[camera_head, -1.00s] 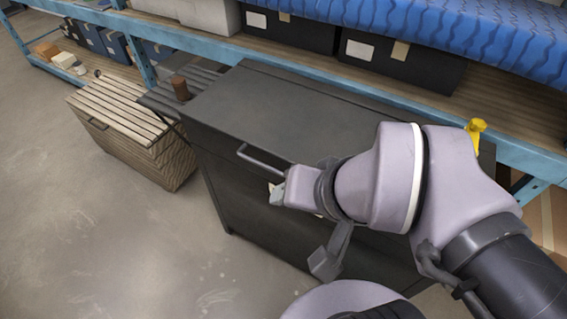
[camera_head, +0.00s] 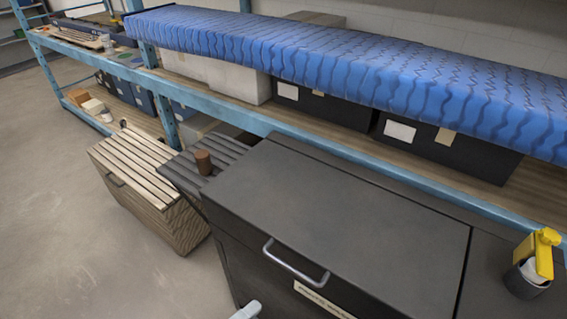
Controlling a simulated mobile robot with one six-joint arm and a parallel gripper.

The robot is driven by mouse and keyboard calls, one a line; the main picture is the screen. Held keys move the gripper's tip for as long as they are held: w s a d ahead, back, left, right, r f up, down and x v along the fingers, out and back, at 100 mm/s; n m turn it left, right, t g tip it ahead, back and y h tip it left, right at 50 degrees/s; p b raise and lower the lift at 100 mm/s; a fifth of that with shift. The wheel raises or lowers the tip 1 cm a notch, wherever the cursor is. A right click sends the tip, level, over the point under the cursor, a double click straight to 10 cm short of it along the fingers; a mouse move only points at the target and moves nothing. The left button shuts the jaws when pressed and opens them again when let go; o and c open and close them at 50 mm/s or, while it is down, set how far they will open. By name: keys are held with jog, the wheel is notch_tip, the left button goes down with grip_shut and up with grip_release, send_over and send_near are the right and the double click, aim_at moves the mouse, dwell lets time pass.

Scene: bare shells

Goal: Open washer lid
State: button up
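The washer is a dark grey box-shaped cabinet, and its flat lid (camera_head: 345,210) lies shut on top. A metal bar handle (camera_head: 293,265) is fixed at the lid's front edge. A pale label (camera_head: 322,298) is on the front just below the handle. Only a small light-grey piece of my gripper (camera_head: 246,311) shows at the bottom edge, low in front of the washer and apart from the handle. Its fingers are cut off by the frame, so its opening cannot be seen.
A slatted wooden chest (camera_head: 135,165) and a dark slatted stand with a brown cup (camera_head: 203,162) are left of the washer. A dark holder with a yellow item (camera_head: 540,255) stands at right. Blue shelving (camera_head: 240,117) runs behind. Floor (camera_head: 60,240) at left is clear.

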aim_at(287, 268)
jog(key=shift+n+t+y, duration=0.4)
jog(key=shift+n+t, duration=0.1)
jog(key=shift+t, duration=0.4)
jog(key=b+x, duration=0.1)
jog(key=x, duration=0.4)
jog(key=b+x, duration=0.2)
jog(key=x, duration=0.4)
jog(key=a+f+b+x, duration=0.1)
jog(key=x, duration=0.4)
jog(key=shift+w+d, duration=0.1)
jog(key=shift+w, duration=0.35)
grip_shut()
